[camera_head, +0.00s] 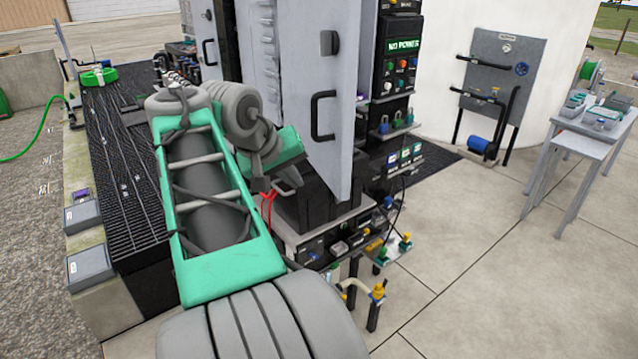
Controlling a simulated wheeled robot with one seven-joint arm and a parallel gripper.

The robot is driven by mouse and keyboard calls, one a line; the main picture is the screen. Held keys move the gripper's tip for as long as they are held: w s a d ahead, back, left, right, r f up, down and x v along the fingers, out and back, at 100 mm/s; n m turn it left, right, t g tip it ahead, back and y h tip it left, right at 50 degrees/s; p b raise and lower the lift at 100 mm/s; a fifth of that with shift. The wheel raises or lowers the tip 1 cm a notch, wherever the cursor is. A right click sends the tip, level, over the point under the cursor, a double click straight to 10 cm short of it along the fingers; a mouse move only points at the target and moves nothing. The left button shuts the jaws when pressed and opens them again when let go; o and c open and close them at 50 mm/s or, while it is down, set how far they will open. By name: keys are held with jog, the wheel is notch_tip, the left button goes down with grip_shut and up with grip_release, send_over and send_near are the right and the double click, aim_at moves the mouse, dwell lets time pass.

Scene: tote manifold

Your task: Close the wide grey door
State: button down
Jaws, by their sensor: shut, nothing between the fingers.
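The wide grey door (299,60) stands upright at the centre, with a black pull handle (323,115) and a small black latch above it on its face. It looks swung out from the dark cabinet behind it; its hinge side and exact angle are hard to tell. My green and grey arm reaches up from below, then bends right. My gripper (288,183) is shut and empty, low and left of the handle, near the door's lower left part. Whether it touches the door cannot be told. My wrist hides part of the door's lower left.
A black panel reading "NO POWER" (403,46) stands right of the door. A low shelf of small fittings (340,243) lies below. A grey table (580,140) and a valve board (505,65) are at right.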

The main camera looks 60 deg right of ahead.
jog(key=s+d+f+p, duration=0.1)
jog(key=s+d+f, duration=0.1)
jog(key=d+f, duration=0.2)
jog(key=shift+s+d+f, duration=0.25)
jog(key=shift+s+d, duration=0.15)
jog(key=shift+d, duration=0.75)
jog(key=shift+d, duration=0.1)
